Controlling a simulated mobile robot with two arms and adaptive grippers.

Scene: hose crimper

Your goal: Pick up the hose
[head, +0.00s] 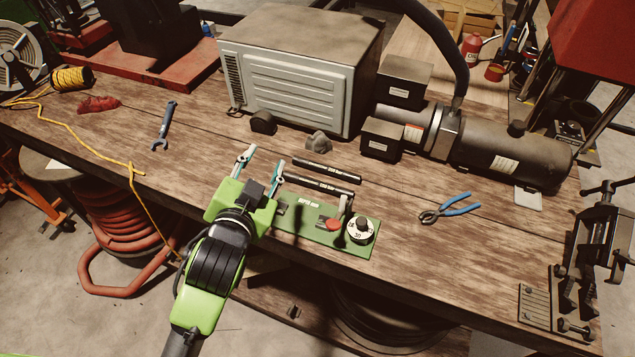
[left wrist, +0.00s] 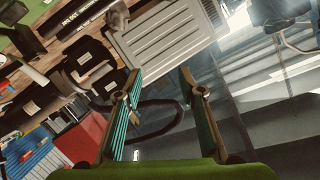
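Two short black hoses with white lettering lie side by side on the wooden workbench (head: 420,240), the far hose (head: 327,171) and the near hose (head: 318,186). A black hose (left wrist: 84,18) with lettering also shows at the upper left of the left wrist view. My left gripper (head: 260,163) is open and empty, with its teal-lined fingers just left of the hoses' left ends. In the left wrist view the two fingers (left wrist: 160,82) stand apart with nothing between them. My right gripper is in neither view.
A green crimper panel (head: 320,232) with a dial and a red part sits just in front of the hoses. A grey metal box (head: 300,75) and a cylindrical motor (head: 510,150) stand behind. Blue pliers (head: 450,206) lie right, a blue wrench (head: 164,126) left.

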